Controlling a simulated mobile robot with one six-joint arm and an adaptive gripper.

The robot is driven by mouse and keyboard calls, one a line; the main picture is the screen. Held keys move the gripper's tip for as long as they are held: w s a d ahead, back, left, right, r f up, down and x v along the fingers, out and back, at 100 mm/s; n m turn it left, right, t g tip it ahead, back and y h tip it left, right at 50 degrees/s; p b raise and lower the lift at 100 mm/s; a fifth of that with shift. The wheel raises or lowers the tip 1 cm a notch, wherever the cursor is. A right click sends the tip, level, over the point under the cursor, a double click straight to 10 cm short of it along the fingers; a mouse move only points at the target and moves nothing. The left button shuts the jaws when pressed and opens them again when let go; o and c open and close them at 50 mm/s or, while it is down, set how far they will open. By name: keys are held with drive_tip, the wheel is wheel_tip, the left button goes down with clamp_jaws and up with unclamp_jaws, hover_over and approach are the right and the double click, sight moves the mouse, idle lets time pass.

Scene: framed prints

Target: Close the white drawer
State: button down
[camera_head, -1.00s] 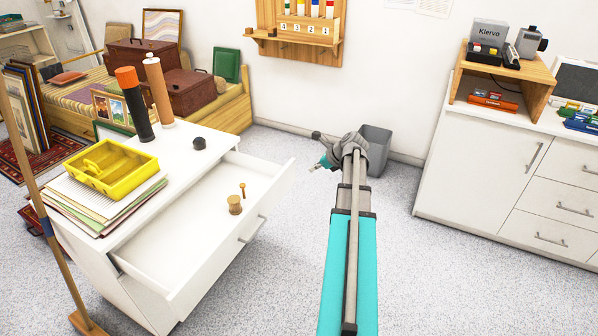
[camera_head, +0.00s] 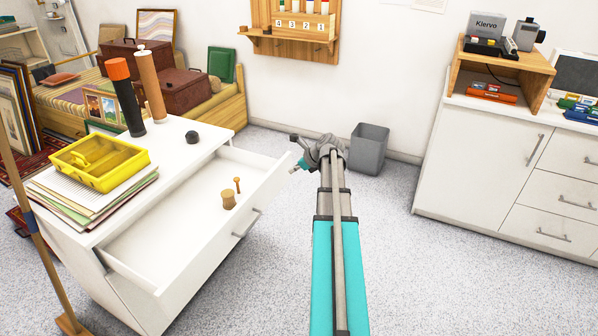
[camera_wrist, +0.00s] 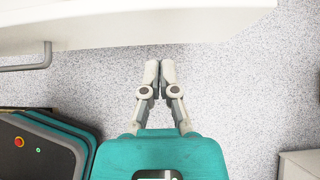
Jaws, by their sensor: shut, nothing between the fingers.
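The white drawer (camera_head: 158,228) is pulled out of the white cabinet on the left. It has a grey bar handle (camera_head: 246,223) on its front, and a small round wooden piece (camera_head: 229,200) and a thin wooden peg (camera_head: 237,184) lie inside it. My gripper (camera_head: 298,165) is near the far right corner of the drawer front. In the wrist view my gripper (camera_wrist: 159,63) is shut with its fingertips together. There the white drawer front (camera_wrist: 150,27) crosses the top, with the handle (camera_wrist: 28,62) at the left. The fingertips look close to the front; contact cannot be told.
On the cabinet top (camera_head: 180,150) are a yellow tray (camera_head: 100,162) on papers, two tubes and a dark round object (camera_head: 192,137). A wooden pole (camera_head: 28,200) stands at left. A grey bin (camera_head: 369,148) stands behind my arm. The floor at right is clear.

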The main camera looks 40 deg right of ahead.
sight(278, 170)
drive_tip(key=shift+w+a+f, duration=0.1)
drive_tip(key=shift+w+a, duration=0.15)
drive_tip(key=shift+w, duration=0.45)
drive_tip(key=shift+w+a+f, duration=0.1)
drive_tip(key=shift+w+a, duration=0.15)
drive_tip(key=shift+w, duration=0.45)
drive_tip(key=shift+w+a+f, duration=0.1)
drive_tip(key=shift+w+a, duration=0.15)
drive_tip(key=shift+w, duration=0.45)
drive_tip(key=shift+w+d, duration=0.1)
